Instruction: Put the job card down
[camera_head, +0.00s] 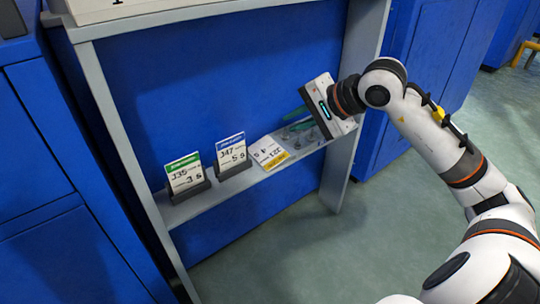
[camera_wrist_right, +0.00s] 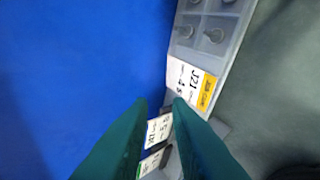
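The job card J21 (camera_head: 268,152), white with a yellow strip, lies on the grey shelf (camera_head: 215,198) between the J47 card and the parts tray. It looks flat. In the right wrist view the J21 card (camera_wrist_right: 191,83) lies beyond and to the right of the fingertips, apart from them. My right gripper (camera_head: 292,120) is above the right end of the shelf, its teal fingers pointing left. In the right wrist view its fingers (camera_wrist_right: 161,106) stand apart with nothing between them. My left gripper is not in view.
Card J35 (camera_head: 184,173), with a green strip, and card J47 (camera_head: 231,149), with a blue strip, stand in dark holders on the left. A tray with small metal parts (camera_wrist_right: 208,32) lies beyond J21. A blue back panel (camera_head: 190,90) and grey uprights bound the shelf.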

